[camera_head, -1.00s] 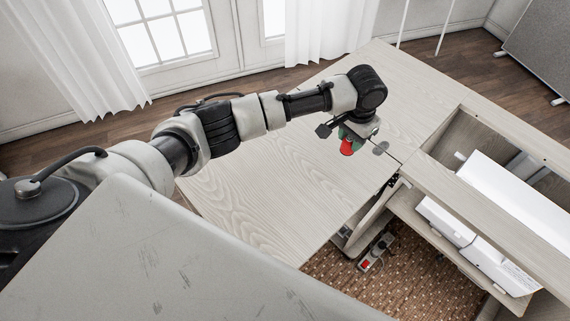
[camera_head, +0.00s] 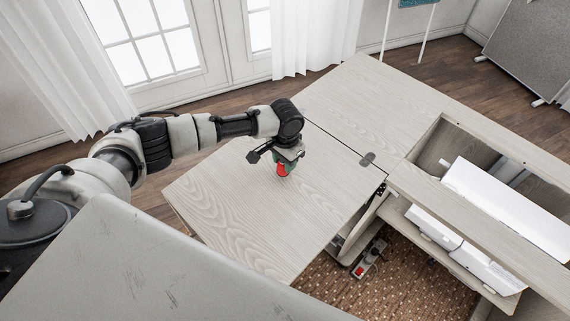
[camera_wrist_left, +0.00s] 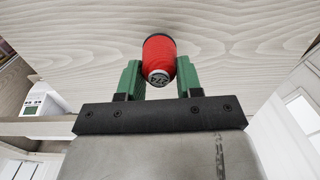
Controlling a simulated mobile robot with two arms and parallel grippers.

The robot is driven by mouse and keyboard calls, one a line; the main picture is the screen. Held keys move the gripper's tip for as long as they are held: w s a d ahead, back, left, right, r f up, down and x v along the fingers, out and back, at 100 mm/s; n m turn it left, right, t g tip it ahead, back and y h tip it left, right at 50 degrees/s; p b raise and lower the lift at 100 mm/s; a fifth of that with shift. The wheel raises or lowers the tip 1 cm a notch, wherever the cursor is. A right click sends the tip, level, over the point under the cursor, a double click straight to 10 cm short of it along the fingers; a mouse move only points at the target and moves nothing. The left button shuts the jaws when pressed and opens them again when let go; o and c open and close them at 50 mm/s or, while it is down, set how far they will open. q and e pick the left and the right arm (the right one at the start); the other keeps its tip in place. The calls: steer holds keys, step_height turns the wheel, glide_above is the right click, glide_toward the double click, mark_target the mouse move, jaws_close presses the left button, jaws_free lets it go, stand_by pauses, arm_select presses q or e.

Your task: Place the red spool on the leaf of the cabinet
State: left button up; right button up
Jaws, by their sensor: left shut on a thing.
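The red spool (camera_head: 283,170) is a small red cylinder with a dark end, held under my left gripper (camera_head: 284,163). In the left wrist view the spool (camera_wrist_left: 160,55) sits between the green fingers of the left gripper (camera_wrist_left: 159,77), which are shut on it. The leaf of the cabinet (camera_head: 235,205) is a pale wood-grain panel below the gripper. The spool is over the middle of the leaf; whether it touches the surface I cannot tell. My right gripper is not in view.
A seam with a grey hinge (camera_head: 367,159) divides the leaf from another pale panel (camera_head: 370,95) behind. A white machine (camera_head: 510,210) lies in the open cabinet well at right. A power strip (camera_head: 369,258) is on the brown rug. The leaf around the spool is clear.

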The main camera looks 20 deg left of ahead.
arm_select(q)
steer(key=shift+f, duration=1.45)
steer(key=o, duration=0.9)
steer(key=shift+r, duration=0.15)
step_height(320, 180, up, 12)
steer(key=shift+w+f+b, duration=0.1)
steer(key=shift+b, duration=0.3)
steer(key=shift+f, duration=0.1)
